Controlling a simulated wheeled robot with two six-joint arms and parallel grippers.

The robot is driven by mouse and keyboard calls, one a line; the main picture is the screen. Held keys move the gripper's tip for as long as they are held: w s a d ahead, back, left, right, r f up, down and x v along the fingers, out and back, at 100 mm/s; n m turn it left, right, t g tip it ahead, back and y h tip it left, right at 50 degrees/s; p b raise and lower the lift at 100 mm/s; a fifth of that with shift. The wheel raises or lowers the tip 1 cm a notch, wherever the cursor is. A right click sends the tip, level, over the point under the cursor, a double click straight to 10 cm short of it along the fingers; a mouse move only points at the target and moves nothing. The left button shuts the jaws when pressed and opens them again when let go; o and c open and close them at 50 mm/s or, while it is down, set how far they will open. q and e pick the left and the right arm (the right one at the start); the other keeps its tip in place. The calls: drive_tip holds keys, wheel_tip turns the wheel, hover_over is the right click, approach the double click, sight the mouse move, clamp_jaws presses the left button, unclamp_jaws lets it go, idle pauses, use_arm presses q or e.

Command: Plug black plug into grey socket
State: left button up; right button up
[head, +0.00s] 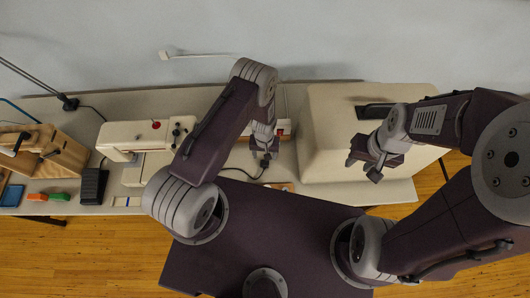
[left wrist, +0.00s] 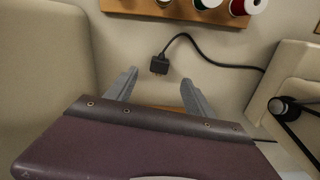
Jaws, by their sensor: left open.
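The black plug (left wrist: 159,65) lies on the table in the left wrist view, with metal prongs showing at its lower edge. Its black cord curves up and off to the right. My left gripper (left wrist: 160,84) is open, its fingertips on either side of the plug's line and just short of it, holding nothing. In the head view my left gripper (head: 264,155) is over the middle of the table. My right gripper (head: 363,168) is open and empty in front of the large beige box. I cannot pick out the grey socket with certainty.
A sewing machine (head: 128,137) stands left of my left arm, with a black pedal (head: 93,184) beside it. The beige box (head: 325,115) stands to the right. A wooden rack (left wrist: 180,12) with thread spools is beyond the plug. A pale fitting (head: 165,55) is on the wall.

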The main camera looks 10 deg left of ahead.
sight(264, 164)
use_arm(q)
wheel_tip(264, 164, down, 10)
drive_tip(key=b, duration=0.7)
drive_tip(key=shift+w+f+b, duration=0.15)
drive_tip(key=shift+b, duration=0.2)
drive_tip(key=shift+f, duration=0.15)
drive_tip(key=shift+s, duration=0.25)
drive_tip(key=shift+w+a+b, duration=0.1)
drive_tip(key=shift+w+b, duration=0.05)
drive_tip(key=shift+b, duration=0.15)
drive_tip(key=shift+c, duration=1)
drive_tip(key=c, duration=1.1)
